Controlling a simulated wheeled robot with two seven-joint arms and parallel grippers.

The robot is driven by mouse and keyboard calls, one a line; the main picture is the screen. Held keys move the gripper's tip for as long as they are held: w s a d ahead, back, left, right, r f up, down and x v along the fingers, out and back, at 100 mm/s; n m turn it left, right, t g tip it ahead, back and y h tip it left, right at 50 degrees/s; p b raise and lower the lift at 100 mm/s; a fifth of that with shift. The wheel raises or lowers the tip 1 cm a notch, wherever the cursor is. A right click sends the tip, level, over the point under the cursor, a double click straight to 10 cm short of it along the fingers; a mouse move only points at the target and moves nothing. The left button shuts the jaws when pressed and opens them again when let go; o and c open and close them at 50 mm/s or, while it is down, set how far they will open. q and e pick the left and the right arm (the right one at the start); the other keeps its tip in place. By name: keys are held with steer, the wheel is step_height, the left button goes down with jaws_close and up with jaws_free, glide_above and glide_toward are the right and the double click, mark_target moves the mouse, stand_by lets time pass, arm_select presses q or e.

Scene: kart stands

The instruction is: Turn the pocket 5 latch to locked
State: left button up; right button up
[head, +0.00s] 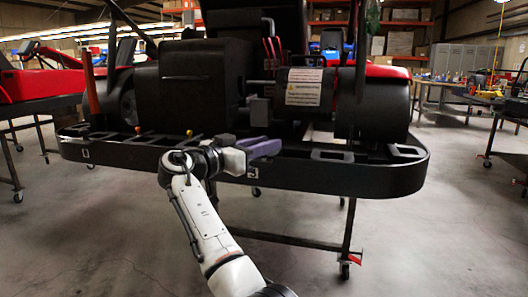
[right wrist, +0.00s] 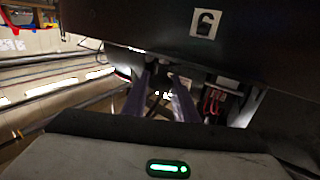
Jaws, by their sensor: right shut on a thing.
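My right gripper (head: 272,147) reaches in from below and is at the front rim of the black kart bumper (head: 350,178). Its purple fingers point right, just above a small white number label (head: 252,171). In the right wrist view the purple fingers (right wrist: 164,82) are close together on a small thing at the bumper, which I take to be a latch; its shape and turn are mostly hidden. A white label with a dark digit (right wrist: 206,23) shows there, but I cannot read it surely.
Open rectangular pockets (head: 332,156) line the bumper's right part. The black kart body (head: 205,85) rises behind it. A wheeled stand (head: 347,235) carries the kart. The concrete floor in front is clear. A red kart (head: 38,85) stands at the left.

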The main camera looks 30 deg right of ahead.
steer(key=shift+m+g, duration=0.9)
steer(key=shift+g, duration=0.5)
steer(key=o, duration=1.1)
steer(key=shift+d, duration=0.1)
steer(key=shift+c, duration=0.2)
